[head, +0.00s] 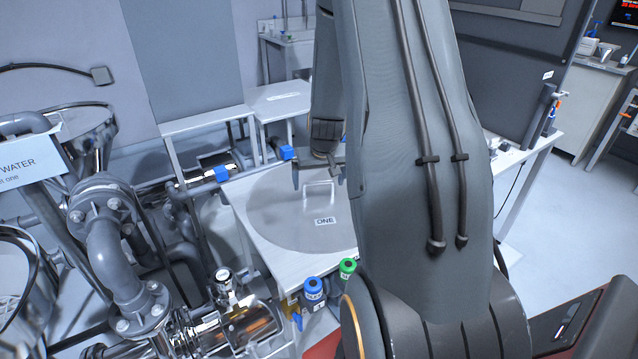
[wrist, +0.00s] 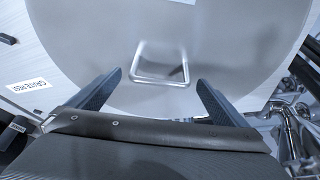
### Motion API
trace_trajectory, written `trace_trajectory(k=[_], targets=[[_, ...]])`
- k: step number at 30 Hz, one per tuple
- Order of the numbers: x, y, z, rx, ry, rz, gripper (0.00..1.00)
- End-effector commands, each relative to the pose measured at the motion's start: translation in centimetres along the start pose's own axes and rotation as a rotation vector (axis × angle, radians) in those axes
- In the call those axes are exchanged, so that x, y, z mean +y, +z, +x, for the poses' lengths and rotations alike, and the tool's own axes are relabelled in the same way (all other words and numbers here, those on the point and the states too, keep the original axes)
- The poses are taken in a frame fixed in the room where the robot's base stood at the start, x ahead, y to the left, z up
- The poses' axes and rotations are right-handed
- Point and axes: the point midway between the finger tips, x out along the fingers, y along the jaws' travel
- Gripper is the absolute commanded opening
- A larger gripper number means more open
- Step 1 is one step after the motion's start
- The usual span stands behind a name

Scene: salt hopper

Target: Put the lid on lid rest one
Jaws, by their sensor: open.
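The lid (head: 280,215) is a round grey disc lying flat on a pale square top (head: 262,262). It has an upright metal loop handle (head: 318,184) near its middle and a label reading ONE (head: 325,221). The arm hides its right part. My gripper (head: 318,176) is open just above the handle, with one finger on each side. In the wrist view the lid (wrist: 225,50) fills the upper middle, and the handle loop (wrist: 160,82) lies between and slightly beyond my open fingertips (wrist: 160,76). No gap closes on it. I cannot make out a separate lid rest one.
Grey pipes (head: 110,240) and a metal hopper (head: 75,140) crowd the left. Blue (head: 313,290) and green (head: 347,267) capped fittings stand at the top's front edge. A small bench (head: 205,125) stands behind. Open floor (head: 560,220) lies to the right.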

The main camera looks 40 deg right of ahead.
Motion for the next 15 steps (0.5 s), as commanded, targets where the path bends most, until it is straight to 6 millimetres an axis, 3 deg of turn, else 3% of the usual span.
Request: trace_trajectory(k=[2,15], targets=[[0.0,-0.1,-1.9,0.003,0.001,-0.001,0.98],[0.0,-0.1,-8.5,0.003,0.0,0.0,0.98]])
